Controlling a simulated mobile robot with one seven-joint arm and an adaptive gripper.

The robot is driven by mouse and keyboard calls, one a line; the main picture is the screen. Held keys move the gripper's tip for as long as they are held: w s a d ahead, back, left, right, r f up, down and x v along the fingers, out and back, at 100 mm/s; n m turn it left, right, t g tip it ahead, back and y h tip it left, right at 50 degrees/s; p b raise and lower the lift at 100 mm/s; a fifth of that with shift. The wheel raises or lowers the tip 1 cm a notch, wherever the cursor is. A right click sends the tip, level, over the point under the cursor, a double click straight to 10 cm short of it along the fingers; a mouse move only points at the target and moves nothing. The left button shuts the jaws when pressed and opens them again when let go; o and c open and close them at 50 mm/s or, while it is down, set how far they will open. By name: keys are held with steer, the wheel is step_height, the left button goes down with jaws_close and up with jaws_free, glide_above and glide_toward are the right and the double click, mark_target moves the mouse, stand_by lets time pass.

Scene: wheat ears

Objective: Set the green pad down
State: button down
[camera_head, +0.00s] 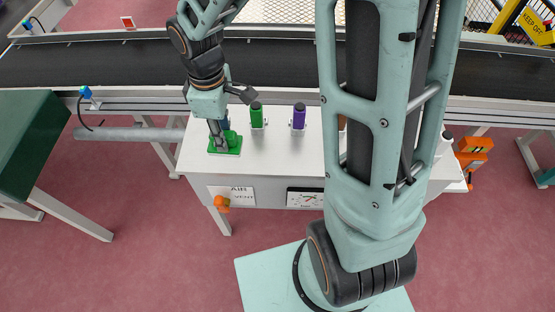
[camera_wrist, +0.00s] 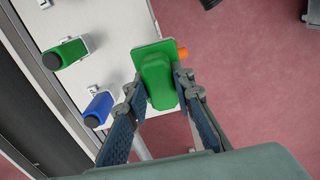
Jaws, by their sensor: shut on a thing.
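The green pad (camera_head: 234,151) is a flat green plate with a raised grip block, at the left end of the white table (camera_head: 270,160) in the head view. My gripper (camera_head: 220,136) reaches down from above and is shut on the raised block. In the wrist view, the pad (camera_wrist: 146,52) shows between the two fingers (camera_wrist: 159,86), near the table's edge. Whether its underside touches the table or hovers just above, I cannot tell.
A green cylinder (camera_head: 257,116) and a purple-blue cylinder (camera_head: 299,116) with black caps stand in holders right of the pad. An orange knob (camera_head: 221,202) is on the table's front. A dark conveyor (camera_head: 120,62) runs behind.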

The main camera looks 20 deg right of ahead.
steer(key=shift+s+d+n, duration=0.1)
steer(key=shift+d+n, duration=0.05)
steer(key=shift+n, duration=0.15)
steer(key=d+f, duration=0.3)
steer(key=d, duration=0.1)
steer(key=w+d+f, duration=0.1)
steer(key=d+f, duration=0.1)
steer(key=d, duration=0.2)
steer(key=d+f+p, duration=0.1)
steer(key=d+f, duration=0.2)
steer(key=d, duration=0.1)
steer(key=shift+w+d+f, duration=0.25)
steer(key=shift+f, duration=0.05)
steer(key=shift+d+f, duration=0.2)
steer(key=shift+f, duration=0.05)
steer(key=shift+w+d+f, duration=0.1)
steer(key=shift+d+f, duration=0.05)
steer(key=shift+f, duration=0.75)
steer(key=shift+d+f, duration=0.1)
steer(key=shift+f, duration=0.8)
steer(key=shift+f, duration=0.1)
steer(key=c, duration=1.7)
jaws_free()
steer(key=shift+o, duration=0.2)
